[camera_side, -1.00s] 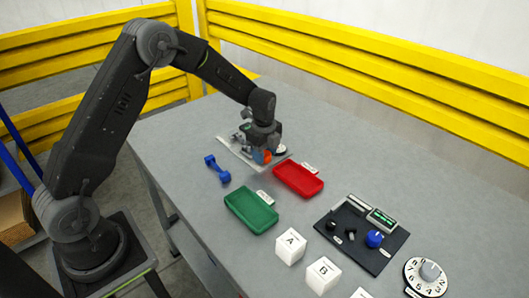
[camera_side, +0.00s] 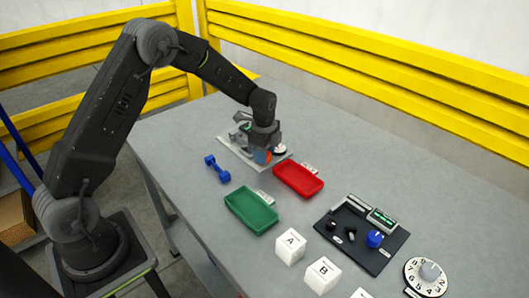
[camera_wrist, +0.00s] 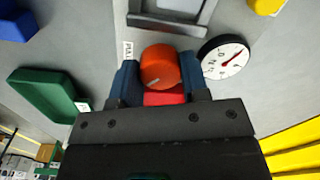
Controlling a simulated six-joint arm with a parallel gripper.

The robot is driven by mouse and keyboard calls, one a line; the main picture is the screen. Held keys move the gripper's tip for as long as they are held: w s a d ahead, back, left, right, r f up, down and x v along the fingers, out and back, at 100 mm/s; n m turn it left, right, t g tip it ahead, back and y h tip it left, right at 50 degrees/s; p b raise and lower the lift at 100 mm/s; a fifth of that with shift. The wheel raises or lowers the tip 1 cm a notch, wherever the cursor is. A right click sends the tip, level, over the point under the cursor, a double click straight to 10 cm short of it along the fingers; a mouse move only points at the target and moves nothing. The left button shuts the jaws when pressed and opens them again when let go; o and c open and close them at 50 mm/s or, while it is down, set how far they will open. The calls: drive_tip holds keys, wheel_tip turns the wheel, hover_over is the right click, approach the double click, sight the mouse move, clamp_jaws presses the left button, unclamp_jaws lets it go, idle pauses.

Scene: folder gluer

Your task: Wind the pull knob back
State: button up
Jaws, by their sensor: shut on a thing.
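The orange-red pull knob (camera_wrist: 159,67) sits between the two blue fingers of my gripper (camera_wrist: 160,80) in the wrist view. It has a small dark mark on its face. In the side view, my gripper (camera_side: 262,152) is over the metal plate at the far part of the table, shut on the knob, of which a bit of orange (camera_side: 262,157) shows. A white dial with a red needle (camera_wrist: 223,58) stands just right of the gripper in the wrist view. A label (camera_wrist: 128,50) reading "PULL" lies left of the knob.
A red tray (camera_side: 298,180) and a green tray (camera_side: 251,210) lie near the gripper. A blue dumbbell-shaped piece (camera_side: 217,169) lies to the left. White blocks, a black control panel (camera_side: 361,235) and a numbered dial (camera_side: 427,277) are at the front right.

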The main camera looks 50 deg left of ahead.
drive_tip(key=o, duration=0.9)
wheel_tip(320, 180, up, 14)
drive_tip(key=shift+s+f, duration=0.1)
drive_tip(key=shift+s, duration=0.05)
drive_tip(key=shift+d, duration=0.1)
